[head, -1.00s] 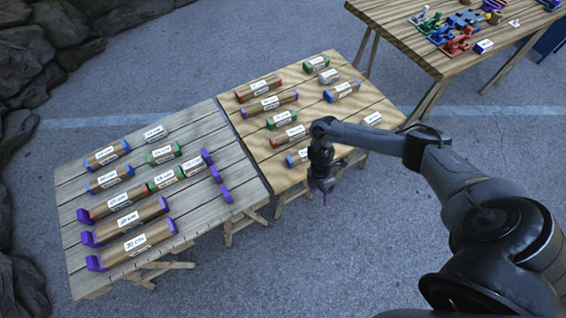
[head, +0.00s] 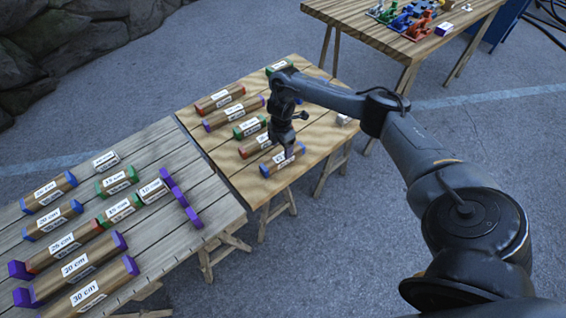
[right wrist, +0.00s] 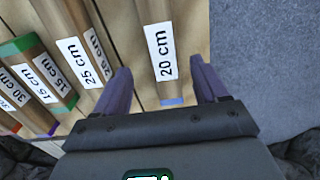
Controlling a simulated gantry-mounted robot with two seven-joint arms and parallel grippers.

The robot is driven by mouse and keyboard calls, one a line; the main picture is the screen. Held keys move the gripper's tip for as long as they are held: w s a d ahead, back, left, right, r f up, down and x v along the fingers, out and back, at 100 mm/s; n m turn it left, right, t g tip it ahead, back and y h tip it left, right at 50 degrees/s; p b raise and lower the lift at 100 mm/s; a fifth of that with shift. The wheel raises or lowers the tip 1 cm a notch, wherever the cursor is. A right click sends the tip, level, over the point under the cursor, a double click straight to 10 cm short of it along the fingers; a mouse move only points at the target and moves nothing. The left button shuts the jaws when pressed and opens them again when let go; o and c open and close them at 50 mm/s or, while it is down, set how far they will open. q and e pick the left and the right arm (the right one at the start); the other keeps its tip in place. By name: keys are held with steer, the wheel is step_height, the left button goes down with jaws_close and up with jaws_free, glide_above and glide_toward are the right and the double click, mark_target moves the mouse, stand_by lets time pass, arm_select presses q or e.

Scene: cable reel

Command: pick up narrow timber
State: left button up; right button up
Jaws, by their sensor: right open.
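Narrow timbers with coloured ends and white length labels lie in rows on the two tables. A blue-ended timber (head: 276,163) lies near the front edge of the yellowish table, under my right gripper (head: 289,154). In the right wrist view this timber (right wrist: 158,22) is labelled 20 cm and lies lengthwise between the two open purple fingers (right wrist: 162,82). The fingers stand on either side of it, and I cannot tell whether they reach down beside it. My right gripper holds nothing. My left gripper is not in view.
A 25 cm timber (right wrist: 78,40) lies close to the left finger in the right wrist view. The grey table (head: 222,209) carries more timbers and purple blocks. A third table (head: 340,22) with colourful parts stands at the back right. Open pavement lies to the right.

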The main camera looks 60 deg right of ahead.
mark_target(283, 156)
steer(key=shift+f, duration=0.8)
steer(key=f, duration=0.1)
steer(key=f+b, duration=0.2)
steer(key=f, duration=0.1)
steer(key=shift+s, duration=0.35)
steer(key=shift+f, duration=0.3)
steer(key=shift+d, duration=0.1)
steer(key=c, duration=1)
steer(key=shift+c, duration=0.7)
steer(key=shift+r, duration=0.1)
